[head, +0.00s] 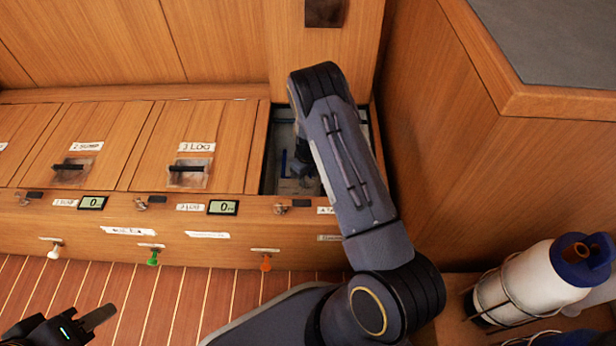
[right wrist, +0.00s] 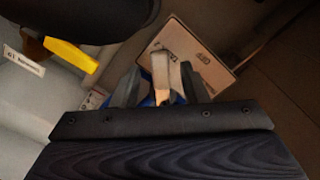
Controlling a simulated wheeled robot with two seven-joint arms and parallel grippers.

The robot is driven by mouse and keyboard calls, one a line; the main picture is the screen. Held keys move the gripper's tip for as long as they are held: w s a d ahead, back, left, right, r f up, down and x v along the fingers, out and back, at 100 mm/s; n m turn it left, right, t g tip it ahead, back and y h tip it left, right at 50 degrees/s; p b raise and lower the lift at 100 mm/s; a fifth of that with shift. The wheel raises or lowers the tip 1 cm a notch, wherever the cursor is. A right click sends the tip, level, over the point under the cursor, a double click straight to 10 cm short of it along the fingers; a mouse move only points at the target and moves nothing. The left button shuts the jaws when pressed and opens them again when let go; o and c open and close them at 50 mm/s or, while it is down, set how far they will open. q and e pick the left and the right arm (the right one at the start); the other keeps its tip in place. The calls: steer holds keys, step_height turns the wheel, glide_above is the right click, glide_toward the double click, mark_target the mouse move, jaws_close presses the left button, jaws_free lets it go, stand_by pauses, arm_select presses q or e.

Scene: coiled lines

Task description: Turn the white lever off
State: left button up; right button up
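A pale, whitish lever (right wrist: 161,72) stands between the two fingers of my right gripper (right wrist: 158,88) in the right wrist view. The fingers are apart, with a visible gap on either side of the lever, and blue parts show low between them. A tan plate (right wrist: 203,55) with dark lettering, too blurred to read surely, lies behind the lever. In the head view my right arm reaches down into the open compartment (head: 268,150), and its gripper (head: 303,165) is mostly hidden there. My left gripper (head: 88,325) is at the bottom left, over the striped floor, partly cut off.
A yellow handle (right wrist: 70,55) with a label is near the lever. Closed hatches (head: 185,130) lie left of the compartment. White, green (head: 152,258) and orange (head: 265,263) knobs line the front panel.

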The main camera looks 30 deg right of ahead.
jaws_close()
steer(key=shift+a, duration=0.1)
stand_by(0.4)
steer(key=a+m, duration=0.1)
steer(key=m, duration=0.1)
steer(key=a+m, duration=0.1)
steer(key=m, duration=0.1)
steer(key=shift+p, duration=0.35)
steer(key=shift+w+a+m, duration=0.15)
steer(key=shift+a+m, duration=0.35)
steer(key=shift+m, duration=0.75)
steer(key=shift+w+a+m, duration=0.15)
steer(key=shift+a+m, duration=0.35)
steer(key=shift+m, duration=0.75)
jaws_free()
